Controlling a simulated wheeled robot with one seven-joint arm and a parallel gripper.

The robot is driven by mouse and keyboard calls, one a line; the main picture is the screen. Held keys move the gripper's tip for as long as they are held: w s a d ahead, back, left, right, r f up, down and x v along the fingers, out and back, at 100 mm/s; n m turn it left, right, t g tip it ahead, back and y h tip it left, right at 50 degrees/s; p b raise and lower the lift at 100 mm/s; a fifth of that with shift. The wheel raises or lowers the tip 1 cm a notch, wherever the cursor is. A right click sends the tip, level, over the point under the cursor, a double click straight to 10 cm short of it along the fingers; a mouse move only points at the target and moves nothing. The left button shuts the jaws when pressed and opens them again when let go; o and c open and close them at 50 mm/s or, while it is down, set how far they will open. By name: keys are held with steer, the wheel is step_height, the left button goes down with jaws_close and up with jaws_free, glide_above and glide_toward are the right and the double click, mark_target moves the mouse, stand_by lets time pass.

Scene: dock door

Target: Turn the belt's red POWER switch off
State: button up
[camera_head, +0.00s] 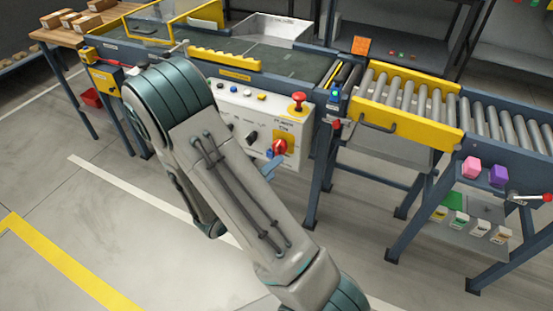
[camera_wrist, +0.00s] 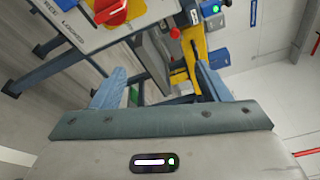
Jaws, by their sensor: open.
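The red POWER switch (camera_head: 279,147) is a rotary knob on a yellow plate, on the sloped white control panel (camera_head: 232,96) at the belt's front. "POWER ON" lettering shows above it. In the wrist view the red knob (camera_wrist: 110,10) is at the top left, cut by the frame edge. My gripper (camera_wrist: 160,82) is open, its two blue-grey fingers apart with nothing between them. In the head view a fingertip (camera_head: 272,168) shows just below the switch; the arm hides the rest. The knob is outside the finger gap. I see no contact with it.
A red mushroom button (camera_head: 298,102) sits above the switch, and a black knob (camera_head: 252,137) to its left. A roller conveyor (camera_head: 420,105) with a yellow side rail stands to the right. A blue table leg (camera_head: 315,180) is below the panel. The floor in front is open.

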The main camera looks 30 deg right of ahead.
mark_target(277, 152)
steer(key=w+a+f+n+t+y+b, duration=0.1)
steer(key=w+a+f+n+t+y, duration=0.2)
steer(key=f+n, duration=0.35)
steer(key=shift+t+h, duration=0.6)
steer(key=x, duration=0.4)
steer(key=b+x, duration=0.1)
steer(key=x, duration=0.4)
steer(key=r+x, duration=0.1)
steer(key=x, duration=0.3)
steer(key=shift+w+d+b, duration=0.1)
steer(key=shift+d+b, duration=0.1)
steer(key=shift+b, duration=0.15)
steer(key=c, duration=1)
